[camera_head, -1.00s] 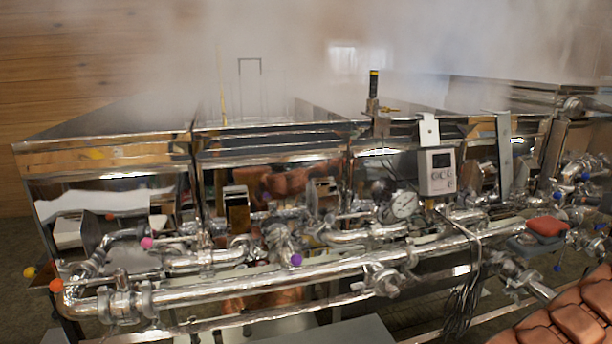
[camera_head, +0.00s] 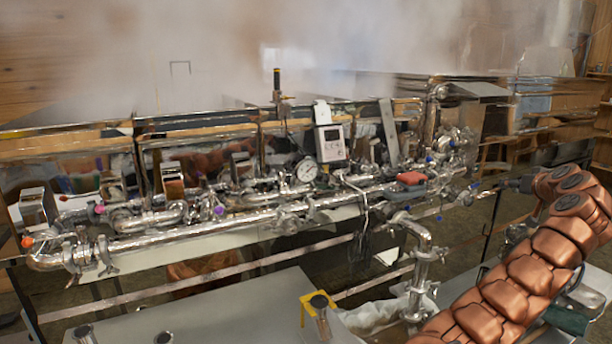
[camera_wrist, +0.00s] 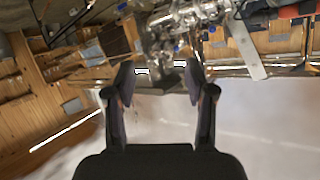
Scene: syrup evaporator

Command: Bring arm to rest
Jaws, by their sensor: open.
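My arm shows as copper-coloured segments at the right of the head view, bent at the top. My gripper is not clear in the head view. In the wrist view my gripper (camera_wrist: 158,82) is open, its two dark fingers apart with nothing between them. Beyond the fingers, the wrist view shows metal pipe fittings (camera_wrist: 180,30) of the evaporator, tilted in the picture. The steaming evaporator (camera_head: 200,130) with its shiny front pipes (camera_head: 240,222) stands at left and centre of the head view, left of my arm.
A control box (camera_head: 331,145), a round gauge (camera_head: 306,170) and a red-and-grey object (camera_head: 411,180) are at the evaporator's front. A vertical pipe (camera_head: 422,265) stands close to my arm. A grey surface (camera_head: 225,315) with a yellow bracket (camera_head: 318,298) lies in front. Steam hides the back.

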